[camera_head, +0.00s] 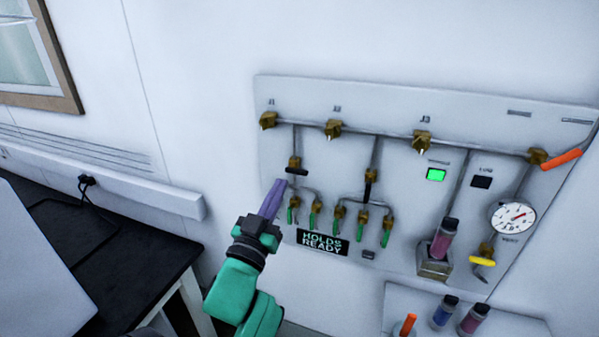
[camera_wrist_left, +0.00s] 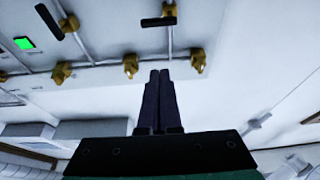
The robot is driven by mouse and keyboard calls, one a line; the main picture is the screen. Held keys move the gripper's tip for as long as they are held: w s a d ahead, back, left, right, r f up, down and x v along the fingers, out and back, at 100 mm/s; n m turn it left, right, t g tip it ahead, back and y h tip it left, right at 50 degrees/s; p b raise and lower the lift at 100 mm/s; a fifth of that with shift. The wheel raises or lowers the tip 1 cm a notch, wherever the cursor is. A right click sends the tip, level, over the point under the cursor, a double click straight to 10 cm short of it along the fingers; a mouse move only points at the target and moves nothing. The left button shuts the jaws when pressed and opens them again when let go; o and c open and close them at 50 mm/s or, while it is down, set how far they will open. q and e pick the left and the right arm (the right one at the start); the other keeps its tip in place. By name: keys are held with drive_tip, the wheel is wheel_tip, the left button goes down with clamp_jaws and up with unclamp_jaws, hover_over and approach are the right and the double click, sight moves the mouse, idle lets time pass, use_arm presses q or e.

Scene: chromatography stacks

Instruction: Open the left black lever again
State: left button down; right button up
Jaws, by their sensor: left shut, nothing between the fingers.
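The left black lever (camera_head: 297,171) lies crosswise to its vertical pipe on the wall panel, below a brass valve body. It also shows in the left wrist view (camera_wrist_left: 158,21), just beyond my fingertips. My left gripper (camera_head: 281,183) is shut and empty, with its purple fingers pointing up at the lever's left end. Whether the fingertips (camera_wrist_left: 159,72) touch the lever, I cannot tell. The second black lever (camera_head: 368,190) stands in line with its pipe to the right, and shows at the left in the wrist view (camera_wrist_left: 48,20). My right gripper is not in view.
Several green-handled valves (camera_head: 338,219) sit close to the right of my gripper, above a "HOLDS READY" sign (camera_head: 322,242). Farther right are a lit green lamp (camera_head: 436,175), a gauge (camera_head: 513,217), a yellow lever (camera_head: 482,262) and an orange lever (camera_head: 561,159). A dark bench (camera_head: 130,272) stands left.

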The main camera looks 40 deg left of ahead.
use_arm(q)
wheel_tip(320, 180, up, 4)
drive_tip(key=p, duration=0.6)
hover_over(297, 173)
drive_tip(key=s, duration=0.1)
drive_tip(key=f, duration=0.1)
drive_tip(key=d+f, duration=0.1)
drive_tip(key=f, duration=0.2)
drive_tip(key=shift+s+d+f, duration=0.15)
drive_tip(key=shift+s+f, duration=0.05)
drive_tip(key=shift+s, duration=0.05)
drive_tip(key=shift+f, duration=0.1)
drive_tip(key=shift+w+b, duration=0.15)
drive_tip(key=shift+b, duration=0.15)
